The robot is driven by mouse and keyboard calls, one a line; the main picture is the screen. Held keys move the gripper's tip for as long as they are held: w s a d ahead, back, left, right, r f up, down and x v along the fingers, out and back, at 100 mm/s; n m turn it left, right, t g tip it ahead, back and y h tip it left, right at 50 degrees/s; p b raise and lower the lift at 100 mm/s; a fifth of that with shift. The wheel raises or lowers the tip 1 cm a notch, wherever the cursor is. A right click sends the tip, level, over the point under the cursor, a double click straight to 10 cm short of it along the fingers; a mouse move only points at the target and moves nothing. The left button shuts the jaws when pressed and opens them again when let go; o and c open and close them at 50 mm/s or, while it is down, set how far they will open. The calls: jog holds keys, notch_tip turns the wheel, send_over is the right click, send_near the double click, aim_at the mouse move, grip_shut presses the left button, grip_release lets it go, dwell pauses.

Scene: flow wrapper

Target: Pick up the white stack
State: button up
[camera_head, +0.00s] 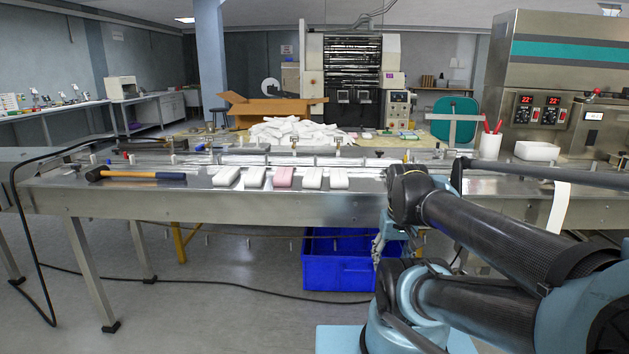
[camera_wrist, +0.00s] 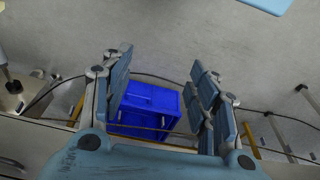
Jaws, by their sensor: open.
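Several small flat stacks lie in a row on the front part of the steel table. White stacks (camera_head: 226,176) (camera_head: 255,177) lie to the left of a pink stack (camera_head: 284,177), and more white stacks (camera_head: 312,178) (camera_head: 338,178) lie to its right. Which one is meant cannot be told. My gripper (camera_wrist: 162,68) is open and empty in the wrist view, its two fingers wide apart with the floor and blue crate beyond them. In the head view it hangs by the table's front side, partly hidden by my arm, away from the stacks. The wrist view shows no stack.
The steel table (camera_head: 200,205) spans the scene. A hammer (camera_head: 135,175) lies left of the stacks. A blue crate (camera_head: 338,272) stands on the floor under the table; it also shows in the wrist view (camera_wrist: 150,98). A white cup with red pens (camera_head: 490,146) stands at right.

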jog(key=w+a+r, duration=0.3)
jog(key=w+r, duration=0.5)
jog(key=r, duration=0.3)
notch_tip(320, 180, up, 18)
jog(key=m+g, duration=0.1)
jog(key=g, duration=0.1)
send_over(313, 174)
jog(key=f, duration=1.6)
jog(key=shift+w+f, duration=0.2)
jog(key=shift+f, duration=0.1)
jog(key=c, duration=0.6)
